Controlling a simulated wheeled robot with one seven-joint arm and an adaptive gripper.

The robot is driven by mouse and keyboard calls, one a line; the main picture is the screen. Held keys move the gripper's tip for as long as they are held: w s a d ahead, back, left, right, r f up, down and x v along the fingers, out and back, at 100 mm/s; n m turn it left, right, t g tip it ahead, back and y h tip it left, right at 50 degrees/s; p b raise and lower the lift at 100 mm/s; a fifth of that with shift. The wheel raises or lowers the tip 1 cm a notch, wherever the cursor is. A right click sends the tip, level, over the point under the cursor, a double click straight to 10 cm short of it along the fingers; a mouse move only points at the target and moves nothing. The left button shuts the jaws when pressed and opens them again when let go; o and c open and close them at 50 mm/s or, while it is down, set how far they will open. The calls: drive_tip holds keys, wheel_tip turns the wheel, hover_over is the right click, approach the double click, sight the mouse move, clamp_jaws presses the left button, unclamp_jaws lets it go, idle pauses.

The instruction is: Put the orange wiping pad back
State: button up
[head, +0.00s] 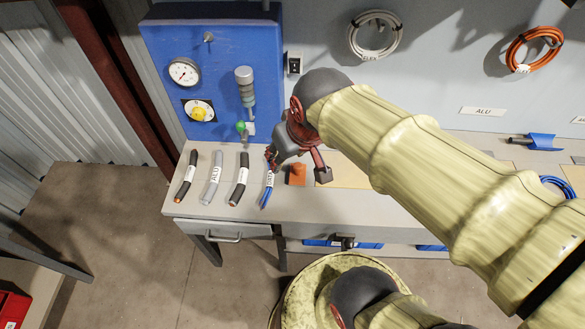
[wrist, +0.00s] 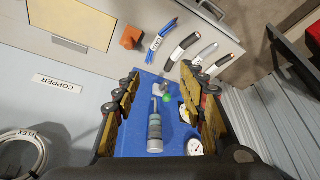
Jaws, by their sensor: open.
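The orange wiping pad (head: 297,174) is a small block on the grey bench top, just right of the blue cable piece. In the wrist view the orange pad (wrist: 131,37) sits past the fingertips, left of the middle. My gripper (head: 298,165) is open, with its fingers spread above and behind the pad in the head view. In the wrist view my gripper (wrist: 168,86) has nothing between its fingers. The pad appears free of the fingers; the exact gap cannot be told.
Several cable pieces (head: 213,179) lie in a row left of the pad. A blue panel (head: 160,60) with gauges and a grey cylindrical tool (head: 245,88) stands behind them. A tan mat (head: 345,172) lies right of the pad. Cable coils (head: 374,36) hang on the wall.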

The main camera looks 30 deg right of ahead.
drive_tip(key=s+a+r, duration=0.2)
drive_tip(key=s, duration=0.3)
drive_tip(key=shift+s+t, duration=0.25)
drive_tip(key=shift+t, duration=0.15)
